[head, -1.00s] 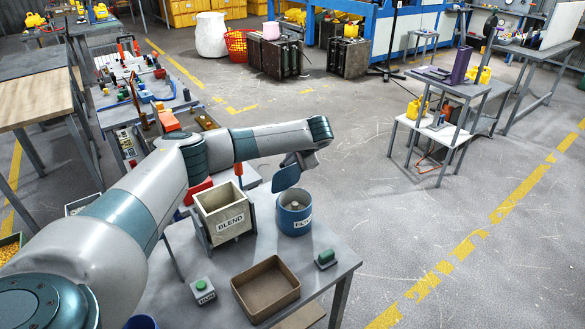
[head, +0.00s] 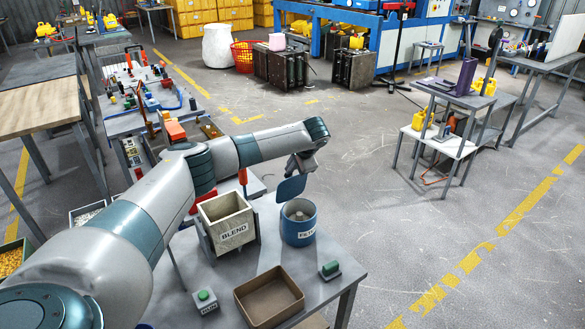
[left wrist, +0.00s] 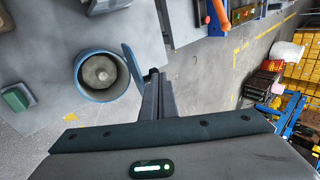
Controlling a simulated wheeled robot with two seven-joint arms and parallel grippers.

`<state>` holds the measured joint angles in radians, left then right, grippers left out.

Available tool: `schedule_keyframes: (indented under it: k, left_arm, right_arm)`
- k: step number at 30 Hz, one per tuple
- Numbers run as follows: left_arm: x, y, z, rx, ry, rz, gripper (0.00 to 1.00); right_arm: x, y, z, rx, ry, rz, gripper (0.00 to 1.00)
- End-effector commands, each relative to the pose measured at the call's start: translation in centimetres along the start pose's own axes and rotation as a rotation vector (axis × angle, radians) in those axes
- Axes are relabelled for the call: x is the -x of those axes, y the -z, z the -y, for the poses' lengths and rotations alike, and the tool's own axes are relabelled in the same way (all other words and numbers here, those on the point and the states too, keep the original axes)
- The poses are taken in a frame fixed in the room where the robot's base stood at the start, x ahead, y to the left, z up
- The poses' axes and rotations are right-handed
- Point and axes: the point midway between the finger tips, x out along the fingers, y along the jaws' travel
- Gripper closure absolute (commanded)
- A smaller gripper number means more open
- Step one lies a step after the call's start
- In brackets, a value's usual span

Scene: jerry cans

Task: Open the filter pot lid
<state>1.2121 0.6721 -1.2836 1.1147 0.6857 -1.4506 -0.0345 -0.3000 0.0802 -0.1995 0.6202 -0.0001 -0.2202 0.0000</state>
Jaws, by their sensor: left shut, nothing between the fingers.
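The filter pot (head: 298,228) is a blue round pot with a white label, standing on the grey table. Its blue lid (head: 291,188) stands up steeply at the rim, so the mouth is uncovered and a pale grey inside shows. In the left wrist view the pot (left wrist: 82,84) is seen from above, with the lid (left wrist: 133,66) nearly edge-on at its right side. My left gripper (left wrist: 152,76) is shut and empty, just beside the lid; whether they touch is unclear. In the head view my left gripper (head: 297,166) is just above the lid. My right gripper is not in view.
A square BLEND box (head: 228,232) stands left of the pot. A brown tray (head: 268,297), a green-button box (head: 205,301) and a small green-topped block (head: 330,270) are in front. Open floor lies to the right of the table.

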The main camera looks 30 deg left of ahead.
Motion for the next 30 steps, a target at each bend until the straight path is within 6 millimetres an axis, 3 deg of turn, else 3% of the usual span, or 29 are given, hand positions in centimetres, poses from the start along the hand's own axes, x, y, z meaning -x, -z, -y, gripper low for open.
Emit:
schedule_keyframes:
  k: [5, 30]
  left_arm:
    - [-0.89, -0.27, 1.31, 0.007, -0.052, -0.006, 1.00]
    - [-0.80, -0.15, 1.12, 0.003, -0.049, -0.008, 1.00]
  right_arm:
    - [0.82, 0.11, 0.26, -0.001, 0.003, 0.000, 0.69]
    - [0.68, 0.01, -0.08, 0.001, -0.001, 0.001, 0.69]
